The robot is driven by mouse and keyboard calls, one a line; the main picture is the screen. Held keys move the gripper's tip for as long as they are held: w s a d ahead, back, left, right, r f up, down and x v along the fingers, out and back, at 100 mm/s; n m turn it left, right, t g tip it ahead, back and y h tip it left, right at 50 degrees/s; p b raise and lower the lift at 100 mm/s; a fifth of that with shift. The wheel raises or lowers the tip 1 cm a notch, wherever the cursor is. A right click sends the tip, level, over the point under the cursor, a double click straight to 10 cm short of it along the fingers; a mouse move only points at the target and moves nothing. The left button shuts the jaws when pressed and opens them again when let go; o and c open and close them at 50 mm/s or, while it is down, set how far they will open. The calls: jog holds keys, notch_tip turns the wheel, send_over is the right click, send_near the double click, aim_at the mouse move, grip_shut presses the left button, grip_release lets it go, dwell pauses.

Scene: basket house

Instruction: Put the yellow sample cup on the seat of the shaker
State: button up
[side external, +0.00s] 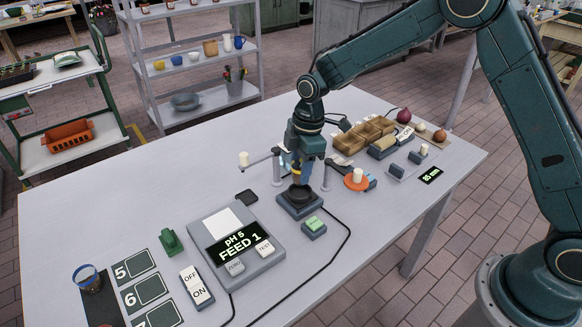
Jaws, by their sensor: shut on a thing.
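The yellow sample cup (297,171) shows as a small yellow patch between the fingers of my gripper (296,173). My gripper points down and is shut on it. Its fingers hide much of the cup. The cup is directly over the shaker (300,203), a grey block with a round black seat (299,194) on top, near the middle of the table. I cannot tell whether the cup touches the seat or is just above it.
A green-button box (314,226) and a display unit (237,248) sit in front. Wooden trays (363,135) lie behind. The front right tabletop is fairly clear.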

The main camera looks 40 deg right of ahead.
jog(key=shift+f, duration=2.05)
jog(key=shift+f, duration=0.2)
jog(key=o, duration=1.5)
jog(key=shift+o, duration=0.2)
jog(key=shift+r, duration=0.15)
jog(key=shift+s+d+r, duration=0.1)
jog(key=shift+d+r, duration=0.05)
jog(key=shift+r, duration=1.05)
jog(key=shift+d+r, duration=0.15)
jog(key=shift+r, duration=1)
jog(key=shift+r, duration=0.1)
